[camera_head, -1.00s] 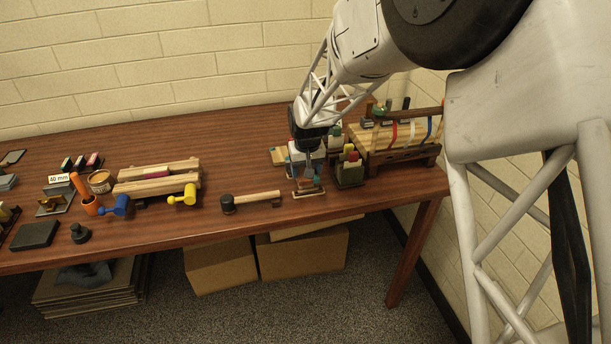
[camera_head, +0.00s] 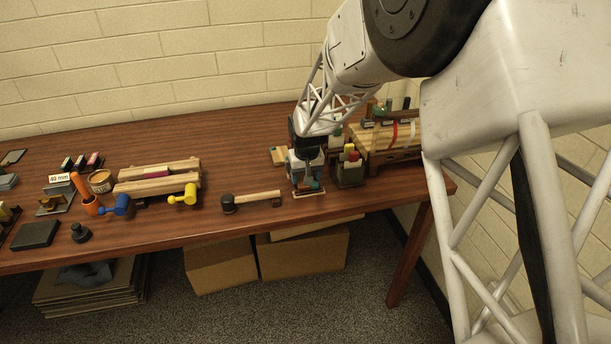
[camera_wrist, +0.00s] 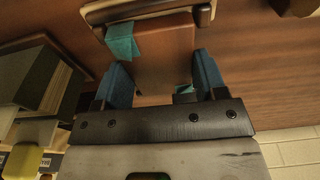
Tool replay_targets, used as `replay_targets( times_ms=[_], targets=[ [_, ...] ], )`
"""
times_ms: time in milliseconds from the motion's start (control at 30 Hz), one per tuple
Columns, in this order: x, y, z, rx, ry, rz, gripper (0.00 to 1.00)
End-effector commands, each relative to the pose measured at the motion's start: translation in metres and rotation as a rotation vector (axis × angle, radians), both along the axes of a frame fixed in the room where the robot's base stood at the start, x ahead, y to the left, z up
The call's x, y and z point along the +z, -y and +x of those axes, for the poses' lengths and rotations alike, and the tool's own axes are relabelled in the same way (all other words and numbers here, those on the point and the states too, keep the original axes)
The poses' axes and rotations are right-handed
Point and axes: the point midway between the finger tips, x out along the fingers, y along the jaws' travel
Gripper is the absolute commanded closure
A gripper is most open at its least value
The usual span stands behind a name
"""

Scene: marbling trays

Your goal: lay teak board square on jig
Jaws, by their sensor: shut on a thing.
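My gripper (camera_wrist: 163,78) is shut on a reddish-brown block (camera_wrist: 165,55) with a teal band, which I take to be the teak board. The board sits between its blue fingertips. In the head view my gripper (camera_head: 306,176) is low near the table's front edge, right of the black-headed mallet. A narrow dark piece with a pale rim (camera_head: 309,194) lies just under it, and shows beyond the board in the wrist view (camera_wrist: 203,17). I cannot tell whether board and piece touch. No part is clearly the jig.
A rack of pale boards (camera_head: 375,140) stands close right of my gripper, with a dark caddy (camera_head: 350,173) between. The mallet (camera_head: 252,199) lies to the left.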

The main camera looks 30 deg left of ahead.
Motion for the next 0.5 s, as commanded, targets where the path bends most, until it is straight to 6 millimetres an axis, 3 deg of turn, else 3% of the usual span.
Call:
replay_targets(
  times_ms=[433,467,500],
  targets=[
    [-0.0039,0.0000,0.0000,0.000,0.000,0.000,0.59],
    [-0.0038,0.0000,0.0000,0.000,0.001,0.001,0.32],
    [-0.0036,-0.0001,0.0001,0.000,0.001,0.001,0.26]
  ],
)
